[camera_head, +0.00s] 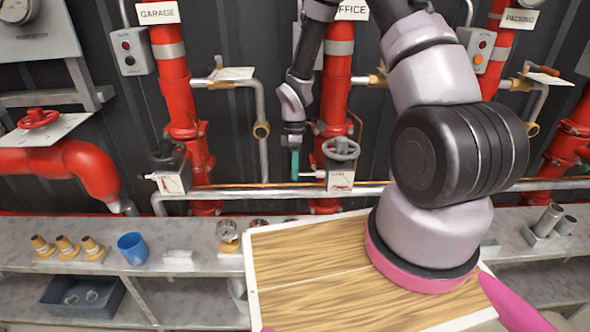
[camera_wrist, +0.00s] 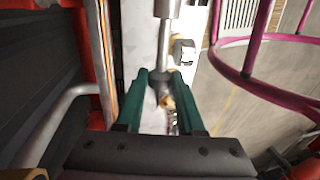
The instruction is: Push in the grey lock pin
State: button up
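The grey lock pin (camera_head: 312,174) is a short light rod at the left side of the white valve box (camera_head: 340,182) on the OFFICE pipe. A grey handwheel (camera_head: 341,149) sits on top of that box. My gripper (camera_head: 295,176) points down just left of the pin, with teal fingers. In the wrist view the two fingers (camera_wrist: 158,75) stand apart, with grey metal and brass parts seen between and beyond them. I cannot tell there which part is the pin, nor whether a finger touches it.
The red OFFICE pipe (camera_head: 338,90) rises behind the box. A similar valve box (camera_head: 172,184) stands on the GARAGE pipe at left. A grey horizontal pipe (camera_head: 245,194) runs below. The shelf beneath holds a blue cup (camera_head: 132,248) and brass fittings (camera_head: 66,246).

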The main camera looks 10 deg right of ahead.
grip_shut()
dwell(1.1)
